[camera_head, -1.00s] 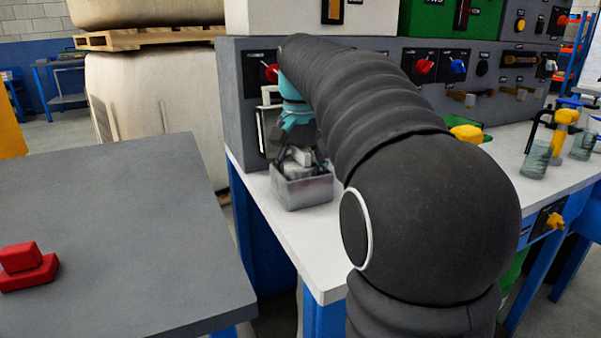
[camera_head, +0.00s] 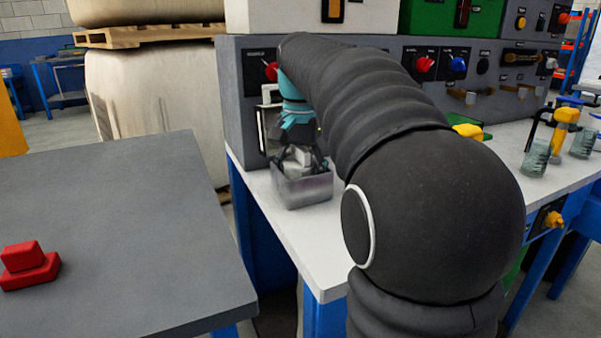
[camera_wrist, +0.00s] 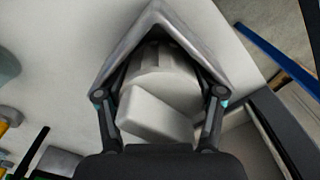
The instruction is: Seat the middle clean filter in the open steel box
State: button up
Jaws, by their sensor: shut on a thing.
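The open steel box (camera_head: 304,190) stands on the white bench top near its left front corner. It also shows in the wrist view, where its wall (camera_wrist: 168,22) forms a corner around the held part. My gripper (camera_head: 298,160) points down into the box's opening. Its two fingers are shut on a pale grey-white filter (camera_wrist: 158,112), which has a block-like top above a rounder body. The filter is at least partly inside the box and looks turned relative to the walls. Its lower end and the box floor are hidden.
A grey panel with knobs (camera_head: 425,62) stands close behind the box. The bench's front edge is near the box. Glass jars (camera_head: 537,158) and yellow-handled items stand at the right. A grey table (camera_head: 110,240) with a red stepped block (camera_head: 28,264) is at the left.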

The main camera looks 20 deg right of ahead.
jog(key=shift+f, duration=0.4)
dwell(0.4)
jog(key=o, duration=1.3)
jog(key=shift+c, duration=0.2)
